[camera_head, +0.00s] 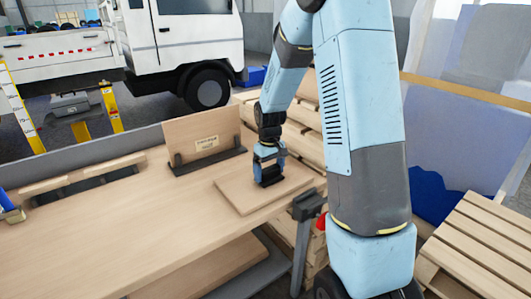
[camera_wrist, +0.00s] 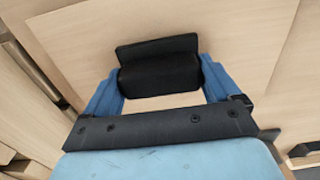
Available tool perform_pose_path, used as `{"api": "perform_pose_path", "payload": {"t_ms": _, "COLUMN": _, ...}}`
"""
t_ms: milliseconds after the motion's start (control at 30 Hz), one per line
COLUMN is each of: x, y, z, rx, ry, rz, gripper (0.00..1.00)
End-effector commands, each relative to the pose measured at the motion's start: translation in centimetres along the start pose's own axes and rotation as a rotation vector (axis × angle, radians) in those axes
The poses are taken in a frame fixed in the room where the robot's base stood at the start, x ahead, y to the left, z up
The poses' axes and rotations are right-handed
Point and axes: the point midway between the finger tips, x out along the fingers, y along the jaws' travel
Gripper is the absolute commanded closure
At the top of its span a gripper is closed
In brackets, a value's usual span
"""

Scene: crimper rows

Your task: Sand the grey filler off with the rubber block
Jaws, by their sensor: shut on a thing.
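My gripper (camera_head: 268,160) is shut on the black rubber block (camera_wrist: 160,72), with one blue finger at each end of it, as the wrist view (camera_wrist: 160,85) shows. The block is low over a flat pale wooden board (camera_head: 236,198) on the workbench, and it appears to be on or very close to its surface. I cannot tell for certain whether it touches. The board also fills much of the wrist view (camera_wrist: 255,50). I see no grey filler on the visible wood; the block and gripper hide part of the board.
An upright wooden panel with a label (camera_head: 204,136) stands in a dark holder (camera_head: 210,160) behind the board. A clamp with a red part (camera_head: 321,221) is at the bench's right edge. The workbench (camera_head: 110,240) is clear at the left front. Pallets (camera_head: 485,245) stand at right.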

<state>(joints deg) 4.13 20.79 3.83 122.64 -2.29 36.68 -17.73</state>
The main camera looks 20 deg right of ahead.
Motion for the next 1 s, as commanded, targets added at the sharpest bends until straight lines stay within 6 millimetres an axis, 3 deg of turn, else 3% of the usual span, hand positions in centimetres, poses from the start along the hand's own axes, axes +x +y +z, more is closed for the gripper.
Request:
{"api": "perform_pose_path", "payload": {"t_ms": 233, "x": 0.2, "y": 1.7, "z": 0.4, "rx": 0.0, "ry": 0.001, "rz": 0.0, "gripper": 0.43}}
{"api": "perform_pose_path", "payload": {"t_ms": 667, "x": 0.3, "y": -1.6, "z": -0.3, "rx": 0.006, "ry": 0.0, "rz": 0.0, "gripper": 0.43}}
{"api": "perform_pose_path", "payload": {"t_ms": 1000, "x": 0.2, "y": 1.3, "z": 0.3, "rx": 0.011, "ry": 0.001, "rz": 0.0, "gripper": 0.44}}
